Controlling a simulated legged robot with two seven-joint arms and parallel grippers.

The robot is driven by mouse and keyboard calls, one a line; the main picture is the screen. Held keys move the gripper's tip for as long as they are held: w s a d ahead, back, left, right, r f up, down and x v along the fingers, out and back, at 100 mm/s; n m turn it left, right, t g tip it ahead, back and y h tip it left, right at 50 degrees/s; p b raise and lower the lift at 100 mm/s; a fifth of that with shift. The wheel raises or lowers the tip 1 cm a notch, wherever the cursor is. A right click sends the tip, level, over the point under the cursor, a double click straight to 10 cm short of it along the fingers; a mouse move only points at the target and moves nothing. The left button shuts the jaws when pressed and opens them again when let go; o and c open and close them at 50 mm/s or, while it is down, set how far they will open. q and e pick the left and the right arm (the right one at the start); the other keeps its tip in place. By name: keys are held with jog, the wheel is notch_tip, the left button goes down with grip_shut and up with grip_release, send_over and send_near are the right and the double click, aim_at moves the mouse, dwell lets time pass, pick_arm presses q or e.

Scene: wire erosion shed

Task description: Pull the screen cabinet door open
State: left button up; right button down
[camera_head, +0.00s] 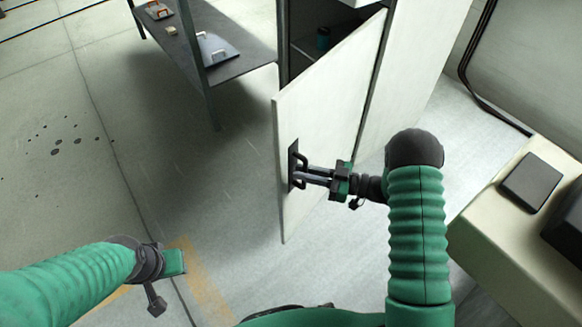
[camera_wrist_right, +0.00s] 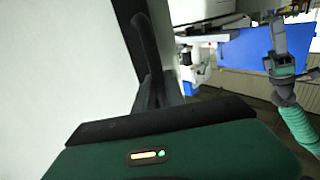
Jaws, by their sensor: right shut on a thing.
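The white cabinet door (camera_head: 335,100) stands partly open, swung out from the cabinet (camera_head: 415,60). A dark handle (camera_head: 293,165) on a dark plate sits near the door's free edge. My right gripper (camera_head: 305,174) is shut on the handle. In the right wrist view the handle (camera_wrist_right: 148,50) rises in front of the gripper, with the white door (camera_wrist_right: 60,70) at left; the fingertips are largely hidden there. My left gripper (camera_head: 165,280) is low at left, away from the door; its fingers are not clear. It also shows in the right wrist view (camera_wrist_right: 278,45).
A dark bench (camera_head: 240,65) with a few plates stands left of the cabinet. A dark cup-like item (camera_head: 322,38) sits inside the cabinet. A cream surface (camera_head: 480,215) with a dark tablet (camera_head: 531,182) is at right. The floor left of the door is clear.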

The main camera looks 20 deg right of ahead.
pick_arm(q)
jog(key=shift+s+d+r, duration=0.1)
jog(key=shift+s+r, duration=0.1)
jog(key=shift+s, duration=0.2)
pick_arm(e)
jog(key=shift+v, duration=1.1)
jog(key=shift+s+a, duration=0.1)
jog(key=shift+s, duration=0.05)
jog(key=c, duration=1.7)
grip_release()
